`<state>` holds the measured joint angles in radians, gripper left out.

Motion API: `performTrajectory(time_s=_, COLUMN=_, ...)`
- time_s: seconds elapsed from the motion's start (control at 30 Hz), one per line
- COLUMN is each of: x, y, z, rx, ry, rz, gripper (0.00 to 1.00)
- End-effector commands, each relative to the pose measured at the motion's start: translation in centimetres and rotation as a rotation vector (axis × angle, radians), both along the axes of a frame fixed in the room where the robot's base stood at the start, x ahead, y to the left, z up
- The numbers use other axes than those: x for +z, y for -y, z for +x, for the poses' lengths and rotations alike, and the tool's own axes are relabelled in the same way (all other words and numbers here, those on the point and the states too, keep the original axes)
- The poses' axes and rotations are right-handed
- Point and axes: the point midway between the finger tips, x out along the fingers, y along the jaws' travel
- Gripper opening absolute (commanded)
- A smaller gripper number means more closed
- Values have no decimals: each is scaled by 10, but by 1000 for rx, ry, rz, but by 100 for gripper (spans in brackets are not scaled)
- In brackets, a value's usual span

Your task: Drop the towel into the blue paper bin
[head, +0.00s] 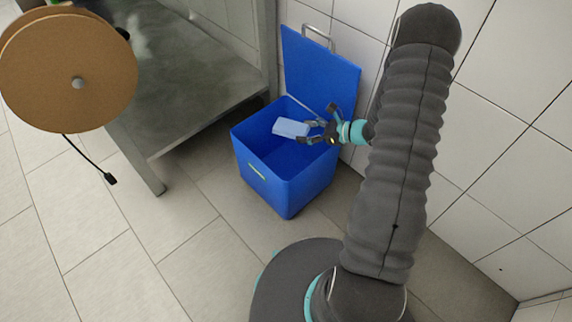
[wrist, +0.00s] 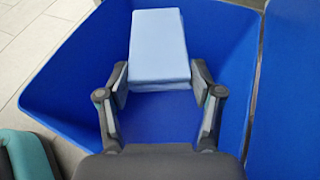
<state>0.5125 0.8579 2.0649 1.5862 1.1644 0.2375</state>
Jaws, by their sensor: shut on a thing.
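The towel (head: 291,128) is a small light blue folded block. My gripper (head: 317,132) is shut on it, with the towel held over the open mouth of the blue paper bin (head: 290,190). In the wrist view the towel (wrist: 160,50) sits between the two fingertips of my gripper (wrist: 159,84), its near end between the pads. The blue bin's inner walls (wrist: 75,75) show around and beneath it. The bin's lid (head: 318,72) stands open, tilted up at the back. The bin's floor is partly hidden by the towel and gripper.
A metal table (head: 180,85) stands to the left of the bin, with a brown reel (head: 70,95) and a hanging black cable at the far left. A white tiled wall (head: 510,130) is behind and to the right. Tiled floor (head: 110,225) is clear at the front left.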

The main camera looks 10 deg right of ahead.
Motion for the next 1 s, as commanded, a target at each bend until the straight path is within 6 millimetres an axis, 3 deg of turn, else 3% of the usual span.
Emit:
performTrajectory(time_s=0.1, x=-9, y=0, z=0, rx=0, ry=0, rz=0, gripper=42)
performTrajectory(time_s=0.37, x=-10, y=0, z=0, rx=0, ry=0, rz=0, gripper=42)
performTrajectory(time_s=0.4, x=-10, y=0, z=0, rx=0, ry=0, rz=0, gripper=68)
performTrajectory(time_s=0.5, x=-10, y=0, z=0, rx=0, ry=0, rz=0, gripper=93)
performTrajectory(time_s=0.53, x=-10, y=0, z=0, rx=0, ry=0, rz=0, gripper=95)
performTrajectory(time_s=0.87, x=-9, y=0, z=0, rx=0, ry=1, rz=-1, gripper=95)
performTrajectory(time_s=1.0, x=1, y=0, z=0, rx=0, ry=3, rz=-2, gripper=95)
